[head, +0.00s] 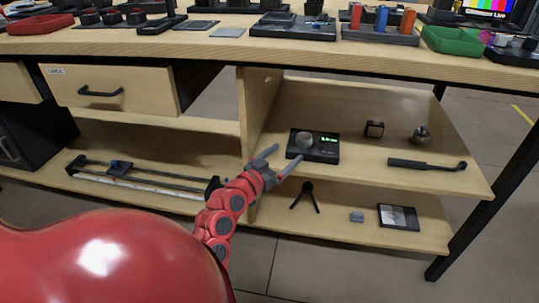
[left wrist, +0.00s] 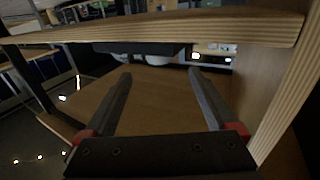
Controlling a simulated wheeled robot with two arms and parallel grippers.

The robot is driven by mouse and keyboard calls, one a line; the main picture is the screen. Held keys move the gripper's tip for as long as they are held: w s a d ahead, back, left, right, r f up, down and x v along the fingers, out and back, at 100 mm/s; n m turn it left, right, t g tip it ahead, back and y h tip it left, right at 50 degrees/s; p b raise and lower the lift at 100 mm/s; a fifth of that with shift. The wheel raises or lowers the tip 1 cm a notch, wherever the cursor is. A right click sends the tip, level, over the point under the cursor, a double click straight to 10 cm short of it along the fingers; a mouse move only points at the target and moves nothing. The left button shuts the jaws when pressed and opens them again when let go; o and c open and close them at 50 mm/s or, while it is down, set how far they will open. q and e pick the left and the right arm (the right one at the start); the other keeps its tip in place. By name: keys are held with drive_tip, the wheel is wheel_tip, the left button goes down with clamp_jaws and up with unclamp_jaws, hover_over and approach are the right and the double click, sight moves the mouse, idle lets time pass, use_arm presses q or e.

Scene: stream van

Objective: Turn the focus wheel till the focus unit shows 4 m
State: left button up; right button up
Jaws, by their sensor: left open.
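The focus unit (head: 322,154) is a flat black box on the upper shelf under the desk. A round grey focus wheel (head: 305,140) stands on its left part. A small green display (head: 329,139) is lit at its right; its digits are too small to read surely. My left gripper (head: 288,155) is open and empty, just left of and in front of the unit, apart from the wheel as far as I can tell. The left wrist view shows its two spread fingers (left wrist: 160,75) with nothing between them; I cannot make out the focus unit there.
On the same shelf are a small dark cube (head: 374,129), a rounded grey object (head: 420,134) and a black-handled tool (head: 428,164). The lower shelf holds a small tripod (head: 306,197). The desk top (head: 200,46) overhangs, and an upright panel (head: 256,120) stands left of the unit.

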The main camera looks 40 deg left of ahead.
use_arm(q)
drive_tip(key=s, duration=0.6)
drive_tip(key=shift+s+d+p, duration=0.3)
drive_tip(key=shift+s+p, duration=0.1)
